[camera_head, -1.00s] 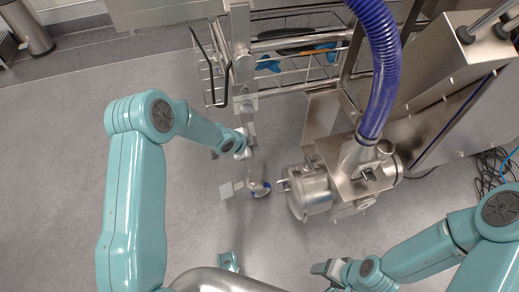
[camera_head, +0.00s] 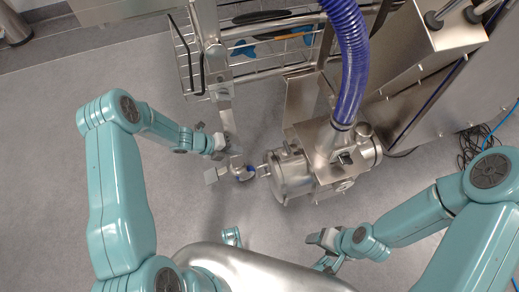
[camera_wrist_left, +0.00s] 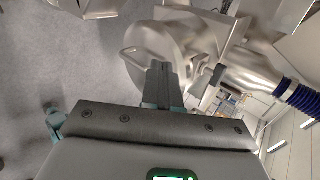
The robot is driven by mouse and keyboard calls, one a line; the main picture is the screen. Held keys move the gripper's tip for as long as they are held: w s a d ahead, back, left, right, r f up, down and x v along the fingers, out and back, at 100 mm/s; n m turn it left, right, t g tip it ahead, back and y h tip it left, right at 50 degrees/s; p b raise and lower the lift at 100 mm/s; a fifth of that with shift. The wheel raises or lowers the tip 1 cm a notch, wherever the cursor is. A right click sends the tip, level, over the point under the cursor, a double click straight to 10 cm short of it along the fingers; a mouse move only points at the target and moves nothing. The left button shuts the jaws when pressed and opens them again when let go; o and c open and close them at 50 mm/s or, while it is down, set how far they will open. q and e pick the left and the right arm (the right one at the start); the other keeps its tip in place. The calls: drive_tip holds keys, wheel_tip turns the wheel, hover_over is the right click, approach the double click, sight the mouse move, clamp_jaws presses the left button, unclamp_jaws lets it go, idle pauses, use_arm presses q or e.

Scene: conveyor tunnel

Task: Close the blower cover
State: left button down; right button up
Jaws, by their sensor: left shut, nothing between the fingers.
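The blower (camera_head: 320,165) is a steel drum-shaped housing right of centre in the head view. Its round cover (camera_head: 289,176) is at the housing's left end, with a small loop handle (camera_head: 264,171) on its left. I cannot tell whether the cover sits flush. In the left wrist view the cover (camera_wrist_left: 180,55) and handle (camera_wrist_left: 133,63) are beyond my fingers. My left gripper (camera_head: 222,152) is shut and empty, left of the handle; its fingers also show in the left wrist view (camera_wrist_left: 160,75). My right gripper (camera_head: 318,238) is below the blower; its jaw state is unclear.
A blue ribbed hose (camera_head: 350,70) rises from the blower. A wire basket (camera_head: 260,50) stands on a steel frame behind. Steel machinery (camera_head: 420,50) fills the upper right. Grey floor (camera_head: 50,120) is clear at left.

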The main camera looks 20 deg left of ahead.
use_arm(q)
drive_tip(key=s+a+f+n, duration=0.1)
drive_tip(key=s+a, duration=0.1)
drive_tip(key=a, duration=0.1)
drive_tip(key=b, duration=0.4)
approach(263, 155)
drive_tip(key=x, duration=0.5)
drive_tip(key=shift+d+f, duration=0.1)
drive_tip(key=shift+f, duration=0.4)
drive_tip(key=shift+w+d, duration=0.1)
drive_tip(key=shift+d, duration=0.15)
use_arm(e)
wheel_tip(263, 155, down, 3)
drive_tip(key=shift+w+f, duration=0.1)
drive_tip(key=shift+f, duration=0.05)
drive_tip(key=shift+d, duration=0.15)
